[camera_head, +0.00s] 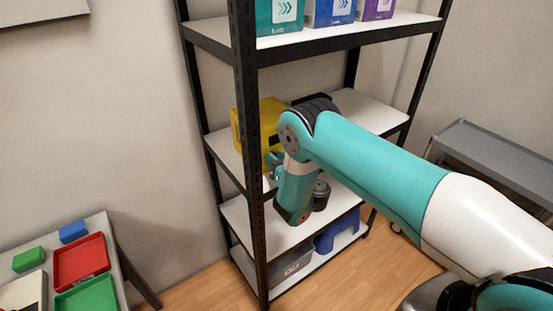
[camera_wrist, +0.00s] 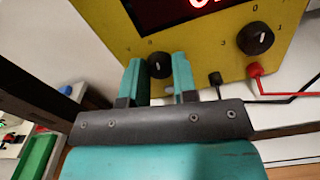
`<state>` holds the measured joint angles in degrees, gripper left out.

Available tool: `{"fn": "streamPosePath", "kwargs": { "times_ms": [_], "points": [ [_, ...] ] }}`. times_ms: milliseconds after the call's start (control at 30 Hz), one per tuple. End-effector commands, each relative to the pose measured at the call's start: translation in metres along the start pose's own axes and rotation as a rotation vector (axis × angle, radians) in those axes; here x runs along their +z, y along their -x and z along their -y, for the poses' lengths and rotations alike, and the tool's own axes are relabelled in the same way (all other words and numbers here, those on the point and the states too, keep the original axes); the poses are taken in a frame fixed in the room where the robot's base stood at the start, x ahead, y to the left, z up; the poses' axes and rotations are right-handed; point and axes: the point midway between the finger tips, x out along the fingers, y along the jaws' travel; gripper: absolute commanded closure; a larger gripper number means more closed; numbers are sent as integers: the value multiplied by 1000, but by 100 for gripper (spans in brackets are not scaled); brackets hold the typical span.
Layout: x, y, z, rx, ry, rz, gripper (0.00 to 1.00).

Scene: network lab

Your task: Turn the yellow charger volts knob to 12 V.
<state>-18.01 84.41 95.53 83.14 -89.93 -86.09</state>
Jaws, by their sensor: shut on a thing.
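The yellow charger (camera_wrist: 208,58) fills the upper part of the wrist view, with red digits on a dark display (camera_wrist: 180,12) cut off by the top edge. My gripper (camera_wrist: 158,64) is shut on the left black knob (camera_wrist: 159,66), one teal finger on each side. A white line on this knob points roughly up. Small marks beside it are too blurred to read surely, and no volts label is legible. A second black knob (camera_wrist: 255,39) stands to the right, with 0, 1 and 3 around it. In the head view the charger (camera_head: 262,118) is partly hidden by my arm.
Red and black leads plug in at a red plug (camera_wrist: 254,71) and a black plug (camera_wrist: 215,78), right of my gripper. A dark shelf post (camera_head: 246,150) stands close left of my arm. Coloured boxes (camera_head: 330,12) sit on the shelf above.

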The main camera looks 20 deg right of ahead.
Motion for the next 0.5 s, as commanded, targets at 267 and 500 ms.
{"fn": "streamPosePath", "kwargs": {
  "times_ms": [267, 500],
  "points": [
    [0, 0, 0, 0, -251, -1, 97],
    [0, 0, 0, 0, -480, -1, 97]
  ]
}}
